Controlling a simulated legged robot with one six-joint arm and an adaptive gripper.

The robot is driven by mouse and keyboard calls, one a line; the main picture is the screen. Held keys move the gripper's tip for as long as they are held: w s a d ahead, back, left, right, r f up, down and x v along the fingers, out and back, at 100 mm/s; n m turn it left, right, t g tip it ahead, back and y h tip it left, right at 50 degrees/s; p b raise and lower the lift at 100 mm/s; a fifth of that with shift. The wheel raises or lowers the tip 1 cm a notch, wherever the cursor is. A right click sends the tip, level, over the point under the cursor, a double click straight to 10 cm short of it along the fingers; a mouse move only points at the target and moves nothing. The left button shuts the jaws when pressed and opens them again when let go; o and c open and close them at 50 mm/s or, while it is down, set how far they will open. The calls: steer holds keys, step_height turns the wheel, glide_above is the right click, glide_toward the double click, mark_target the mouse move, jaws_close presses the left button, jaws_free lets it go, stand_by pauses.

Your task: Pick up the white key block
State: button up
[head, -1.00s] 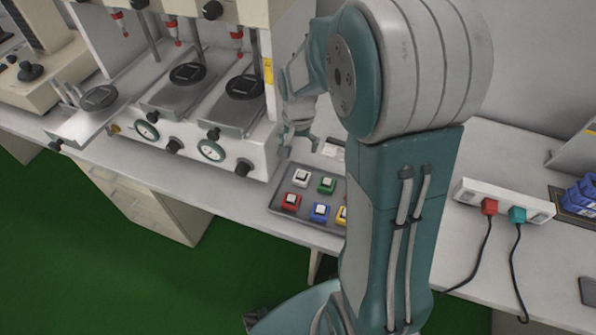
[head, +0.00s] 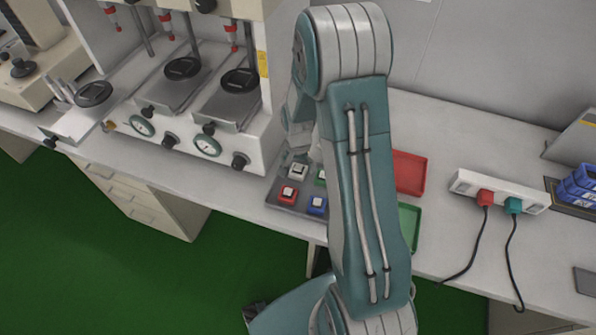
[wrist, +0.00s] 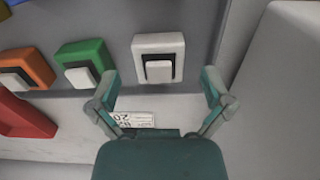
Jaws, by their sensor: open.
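The white key block (head: 298,171) sits in the grey tray (head: 272,194), at its upper left in the head view. In the wrist view the white key block (wrist: 158,47) is a pale square with a dark inset and a white key on top. My gripper (wrist: 163,90) is open and empty, its two fingers below and to either side of the block in the picture, not closed on it. In the head view my arm covers part of the tray, and the fingertips are hard to make out.
A green block (wrist: 78,62) and an orange block (wrist: 28,66) lie left of the white one. Red (head: 289,193) and blue (head: 317,204) blocks are nearer the bench edge. Red (head: 409,172) and green (head: 409,226) trays lie right of my arm. The testing machine (head: 207,120) stands left.

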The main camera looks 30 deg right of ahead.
steer(key=shift+f, duration=0.8)
steer(key=c, duration=1.2)
